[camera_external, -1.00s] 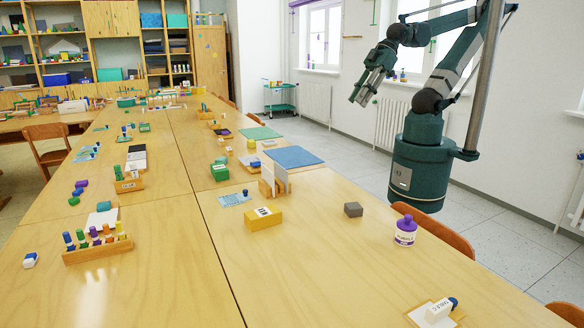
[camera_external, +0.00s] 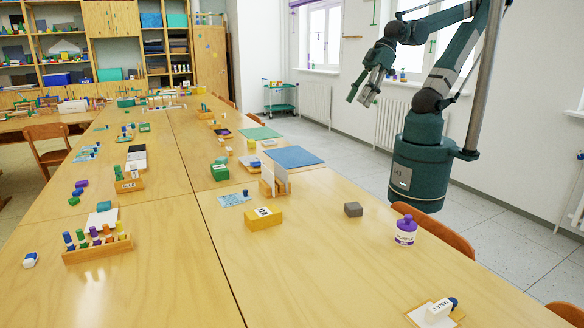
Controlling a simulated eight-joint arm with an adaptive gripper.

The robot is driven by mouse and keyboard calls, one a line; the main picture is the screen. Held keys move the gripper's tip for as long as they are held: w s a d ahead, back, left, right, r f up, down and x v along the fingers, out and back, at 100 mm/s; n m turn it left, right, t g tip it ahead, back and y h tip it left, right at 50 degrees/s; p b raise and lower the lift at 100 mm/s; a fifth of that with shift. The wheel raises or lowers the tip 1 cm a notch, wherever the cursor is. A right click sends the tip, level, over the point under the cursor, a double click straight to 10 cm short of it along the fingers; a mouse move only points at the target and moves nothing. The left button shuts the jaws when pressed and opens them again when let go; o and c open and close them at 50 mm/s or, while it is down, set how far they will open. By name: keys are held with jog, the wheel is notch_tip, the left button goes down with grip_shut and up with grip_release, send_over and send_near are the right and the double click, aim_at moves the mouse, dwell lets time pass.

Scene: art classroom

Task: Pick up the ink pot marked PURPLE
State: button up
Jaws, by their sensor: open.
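The ink pot (camera_external: 405,232) has a purple cap and a white body with a purple label band whose lettering is too small to read. It stands upright on the table near its right edge, in front of a chair back. My gripper (camera_external: 360,98) is open and empty, high above the far right side of the table. It is well above and to the left of the ink pot, pointing down and a little left.
A grey block (camera_external: 353,209) lies left of the pot, with a yellow box (camera_external: 249,219) further left. A white labelled block (camera_external: 438,311) lies at the front right. A wooden holder with white cards (camera_external: 274,181) stands behind. The table around the pot is clear.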

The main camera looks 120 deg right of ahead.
jog(key=w+a+f+m+g, duration=0.1)
jog(key=w+a+m+g, duration=0.1)
jog(key=w+a+m, duration=0.45)
jog(key=m+g+p, duration=0.2)
jog(key=m+g, duration=0.3)
jog(key=m, duration=0.6)
send_over(409, 216)
jog(key=shift+n, duration=0.25)
notch_tip(409, 216, down, 20)
jog(key=shift+w+d+f, duration=0.1)
jog(key=shift+d, duration=0.05)
jog(key=shift+a+f, duration=0.25)
jog(key=shift+f, duration=1.3)
jog(key=shift+f, duration=0.1)
